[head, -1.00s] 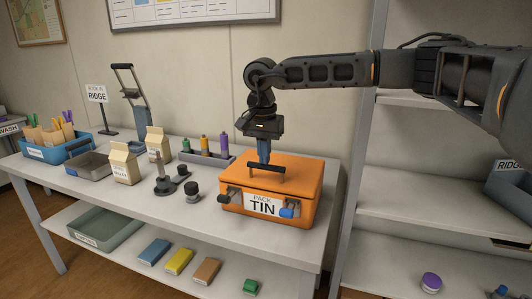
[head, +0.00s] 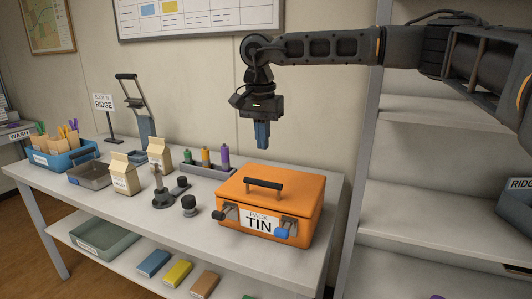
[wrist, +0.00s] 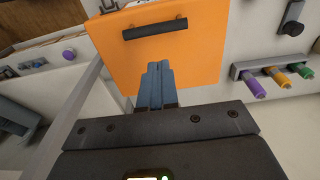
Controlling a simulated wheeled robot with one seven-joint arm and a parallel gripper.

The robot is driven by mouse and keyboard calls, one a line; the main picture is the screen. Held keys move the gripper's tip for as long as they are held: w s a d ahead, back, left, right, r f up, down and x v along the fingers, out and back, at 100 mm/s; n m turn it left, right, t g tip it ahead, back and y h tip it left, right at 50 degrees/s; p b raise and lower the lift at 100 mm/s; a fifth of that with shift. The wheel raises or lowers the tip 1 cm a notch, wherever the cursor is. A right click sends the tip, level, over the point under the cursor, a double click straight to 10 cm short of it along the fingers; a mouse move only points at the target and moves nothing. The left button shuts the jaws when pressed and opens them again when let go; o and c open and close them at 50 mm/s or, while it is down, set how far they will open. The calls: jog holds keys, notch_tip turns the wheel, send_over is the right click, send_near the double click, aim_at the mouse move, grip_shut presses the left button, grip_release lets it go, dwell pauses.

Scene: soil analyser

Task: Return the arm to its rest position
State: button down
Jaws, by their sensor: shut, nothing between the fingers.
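My gripper (head: 262,136) hangs from my arm in the head view, fingers pointing down, above the back of the orange tin. Its blue fingers (wrist: 157,80) are together and empty in the wrist view. The orange tin (head: 300,205), labelled PACK TIN, stands closed on the table with its dark handle (head: 264,186) on the lid. The fingers are clear of the handle, which also shows in the wrist view (wrist: 155,28). Two latches are on the tin's front, the right one (head: 284,231) with a blue tab.
A rack of coloured tubes (head: 208,168), a dark stand (head: 162,196), cartons (head: 123,176), a grey tray (head: 88,175) and a blue bin (head: 60,155) stand left of the tin. A shelf unit (head: 440,215) is at right. The space above the tin is open.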

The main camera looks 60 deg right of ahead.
jog(key=r, duration=0.2)
jog(key=a+r, duration=0.1)
jog(key=r, duration=0.1)
jog(key=shift+a+r, duration=0.2)
jog(key=shift+r, duration=0.2)
